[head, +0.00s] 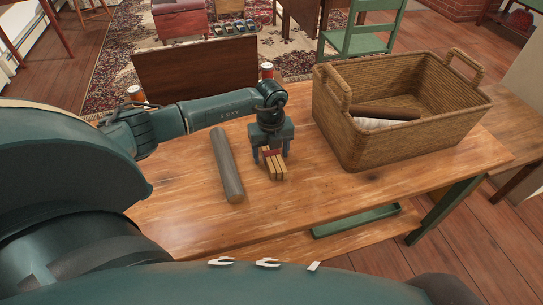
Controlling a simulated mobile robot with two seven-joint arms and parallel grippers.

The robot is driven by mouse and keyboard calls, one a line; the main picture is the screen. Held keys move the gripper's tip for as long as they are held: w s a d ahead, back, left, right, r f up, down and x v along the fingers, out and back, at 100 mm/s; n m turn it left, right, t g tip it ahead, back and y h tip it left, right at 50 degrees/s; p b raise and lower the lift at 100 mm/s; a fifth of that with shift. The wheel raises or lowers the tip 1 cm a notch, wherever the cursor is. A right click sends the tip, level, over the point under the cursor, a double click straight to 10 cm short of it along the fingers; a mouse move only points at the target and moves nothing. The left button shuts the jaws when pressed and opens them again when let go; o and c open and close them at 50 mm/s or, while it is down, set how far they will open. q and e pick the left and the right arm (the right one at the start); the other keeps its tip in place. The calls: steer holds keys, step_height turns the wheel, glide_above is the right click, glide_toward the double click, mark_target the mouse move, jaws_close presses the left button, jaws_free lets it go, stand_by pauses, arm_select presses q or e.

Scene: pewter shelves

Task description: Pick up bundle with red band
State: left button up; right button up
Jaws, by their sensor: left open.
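The bundle with the red band (276,169) is a small group of light wooden sticks lying on the wooden table, with a red band near its far end. My left gripper (271,159) points down over the banded end of the bundle. Its jaws are open, with a finger on each side of the bundle. I cannot tell whether the fingers touch it. The gripper partly hides the far end. My right gripper is not in view.
A dark grey cylinder (227,165) lies just left of the bundle on the table (300,213). A wicker basket (378,148) holding rolled items stands to the right. The table in front of the bundle is clear.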

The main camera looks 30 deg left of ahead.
arm_select(q)
steer(key=shift+c, duration=0.2)
steer(key=c, duration=1)
steer(key=shift+c, duration=0.4)
steer(key=shift+r, duration=0.1)
